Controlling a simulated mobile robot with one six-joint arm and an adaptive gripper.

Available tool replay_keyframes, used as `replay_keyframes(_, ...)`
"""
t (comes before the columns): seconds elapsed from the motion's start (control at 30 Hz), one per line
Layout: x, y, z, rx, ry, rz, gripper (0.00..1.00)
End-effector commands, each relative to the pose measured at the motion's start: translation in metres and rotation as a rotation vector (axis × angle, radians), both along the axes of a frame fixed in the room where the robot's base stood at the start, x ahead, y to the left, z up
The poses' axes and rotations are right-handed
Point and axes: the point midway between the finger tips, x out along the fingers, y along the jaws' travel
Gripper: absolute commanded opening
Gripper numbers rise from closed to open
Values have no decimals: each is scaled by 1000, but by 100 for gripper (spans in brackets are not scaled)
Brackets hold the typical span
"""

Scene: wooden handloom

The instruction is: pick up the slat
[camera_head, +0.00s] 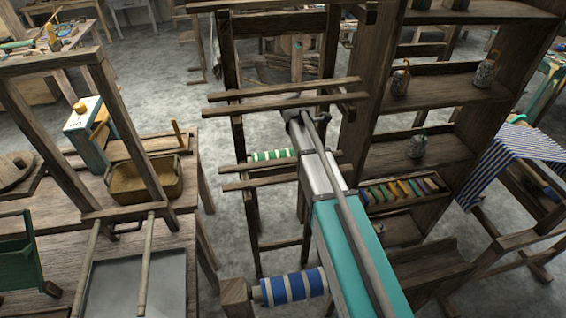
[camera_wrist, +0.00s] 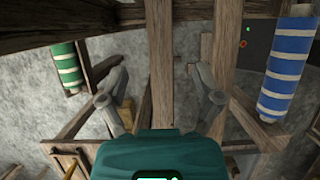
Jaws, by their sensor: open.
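A long, narrow brown wooden slat (camera_wrist: 160,60) runs up the middle of the wrist view, between the two fingers. My gripper (camera_wrist: 157,68) is open, with one grey finger on each side of this slat and a gap to both. I cannot tell how far the slat is below the fingertips. The teal gripper body hides its near end. In the head view, thin wooden slats lie across the loom frame, one pair (camera_head: 285,96) beyond the end of my arm. The fingers cannot be made out there. I cannot tell which of these slats is between them.
A second beam (camera_wrist: 222,60) runs close beside the right finger. A green-striped roll (camera_wrist: 67,68) and a blue-striped roll (camera_wrist: 287,68) flank the gripper. A dark crossbeam (camera_wrist: 90,32) spans the top. A shelf (camera_head: 440,98) stands right, a table with a basket (camera_head: 147,180) left.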

Motion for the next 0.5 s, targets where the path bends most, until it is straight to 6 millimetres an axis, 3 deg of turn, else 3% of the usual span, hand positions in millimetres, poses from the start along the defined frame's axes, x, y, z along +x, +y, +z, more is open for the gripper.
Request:
replay_keyframes(0.33, 2, -13, 0, 0, 0, 0, 83)
replay_keyframes(0.5, 3, -16, -17, 0, -1, 0, 83)
